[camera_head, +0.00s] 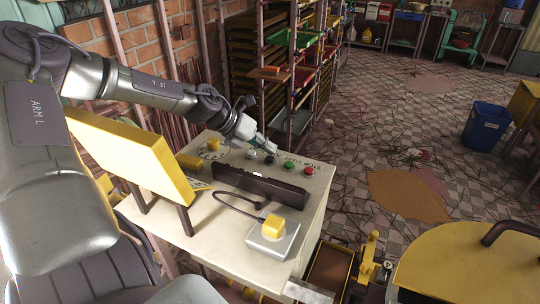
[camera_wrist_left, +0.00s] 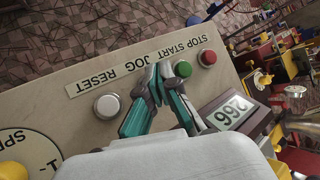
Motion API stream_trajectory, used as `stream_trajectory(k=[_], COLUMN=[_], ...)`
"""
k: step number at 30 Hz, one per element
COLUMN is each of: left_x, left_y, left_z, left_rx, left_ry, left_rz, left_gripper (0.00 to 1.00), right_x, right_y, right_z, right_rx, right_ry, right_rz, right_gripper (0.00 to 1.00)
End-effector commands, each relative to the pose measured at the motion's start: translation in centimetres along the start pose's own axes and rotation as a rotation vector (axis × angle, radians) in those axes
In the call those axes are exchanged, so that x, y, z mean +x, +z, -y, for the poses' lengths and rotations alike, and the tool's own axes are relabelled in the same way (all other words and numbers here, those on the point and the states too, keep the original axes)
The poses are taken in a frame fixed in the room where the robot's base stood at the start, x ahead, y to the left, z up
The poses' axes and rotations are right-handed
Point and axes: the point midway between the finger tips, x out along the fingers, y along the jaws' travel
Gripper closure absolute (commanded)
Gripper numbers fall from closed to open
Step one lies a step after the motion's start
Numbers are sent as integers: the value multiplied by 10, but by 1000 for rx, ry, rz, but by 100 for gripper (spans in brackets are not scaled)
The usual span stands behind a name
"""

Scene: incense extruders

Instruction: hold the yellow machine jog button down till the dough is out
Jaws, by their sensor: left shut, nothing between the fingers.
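The machine's control panel (camera_head: 318,184) is a cream top with a row of buttons, labelled STOP, START, JOG and RESET in the left wrist view. My left gripper (camera_wrist_left: 157,84) is shut and empty, its fingertips together over the JOG place, between the green START button (camera_wrist_left: 183,69) and the pale RESET button (camera_wrist_left: 107,106). The fingers mostly hide the jog button in that view. In the head view a dark button (camera_head: 270,159) shows just under the fingertips; I cannot tell whether it is pressed down. No dough is clearly visible. My right gripper is not in view.
The red STOP button (camera_wrist_left: 208,58) lies past the green one. A dark display box (camera_head: 260,185) stands by the buttons. A grey box with a yellow button (camera_head: 272,227) sits at the panel's near side. A yellow slab (camera_head: 135,155) stands left. Shelving is behind.

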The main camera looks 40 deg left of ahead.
Motion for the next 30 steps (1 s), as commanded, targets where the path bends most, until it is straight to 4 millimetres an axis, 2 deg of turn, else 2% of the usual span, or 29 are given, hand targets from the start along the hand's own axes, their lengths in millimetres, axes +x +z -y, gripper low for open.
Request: stream_trajectory(k=[11,24,30], left_x=[-2,-31,-36], left_y=[2,23,26], left_z=[2,23,26], left_rx=[1,1,1], left_ry=[0,-1,-1], left_rz=[0,1,1], left_gripper=[100,100,100], right_x=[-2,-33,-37], right_y=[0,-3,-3], right_z=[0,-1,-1], right_rx=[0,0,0], right_ry=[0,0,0], right_rz=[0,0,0], right_gripper=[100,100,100])
